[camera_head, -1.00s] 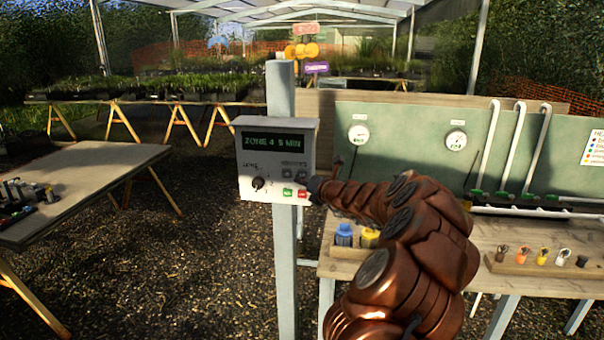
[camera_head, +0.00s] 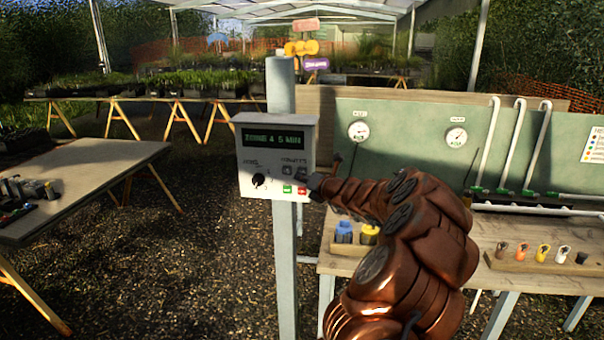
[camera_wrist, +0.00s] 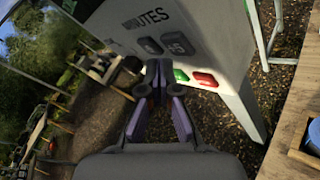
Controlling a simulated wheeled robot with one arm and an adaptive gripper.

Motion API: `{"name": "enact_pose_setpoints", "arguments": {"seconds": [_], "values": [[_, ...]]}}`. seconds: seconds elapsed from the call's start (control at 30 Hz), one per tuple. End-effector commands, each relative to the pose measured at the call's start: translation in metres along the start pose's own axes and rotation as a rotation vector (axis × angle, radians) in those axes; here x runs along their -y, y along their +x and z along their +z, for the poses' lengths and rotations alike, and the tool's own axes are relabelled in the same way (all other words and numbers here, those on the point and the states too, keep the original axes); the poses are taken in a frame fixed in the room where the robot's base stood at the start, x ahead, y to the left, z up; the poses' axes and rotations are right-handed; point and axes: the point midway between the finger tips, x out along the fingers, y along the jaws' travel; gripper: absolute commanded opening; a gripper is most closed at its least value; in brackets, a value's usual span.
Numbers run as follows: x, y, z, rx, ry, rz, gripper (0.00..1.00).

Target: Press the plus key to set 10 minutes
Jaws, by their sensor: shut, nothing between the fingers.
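The grey control box (camera_head: 252,172) stands on a post, its display (camera_head: 273,140) reading "ZONE 4 5 MIN". Under the minutes label are two dark keys; the right one, the plus key (camera_head: 302,171), seems marked "+5" in the wrist view (camera_wrist: 178,43). The other dark key (camera_wrist: 150,46) is left of it. My gripper (camera_head: 312,183) is shut and empty, at the box's lower right, just below and right of the plus key. In the wrist view its fingertips (camera_wrist: 158,67) point at the panel below the dark keys. I cannot tell whether they touch it.
A green key (camera_wrist: 181,75) and a red key (camera_wrist: 205,79) sit below the dark keys, close to my fingertips. A zone knob (camera_head: 258,180) is at the left. A workbench (camera_head: 450,240) with bottles is right; another table (camera_head: 80,180) is left.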

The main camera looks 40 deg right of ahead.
Motion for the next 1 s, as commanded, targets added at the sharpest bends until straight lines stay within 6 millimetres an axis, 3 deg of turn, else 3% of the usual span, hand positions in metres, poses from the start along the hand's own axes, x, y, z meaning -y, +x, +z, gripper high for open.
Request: {"name": "enact_pose_setpoints", "arguments": {"seconds": [1.0], "values": [[0.0046,0.0062,0.0041,-0.001,0.000,0.000,0.00]]}}
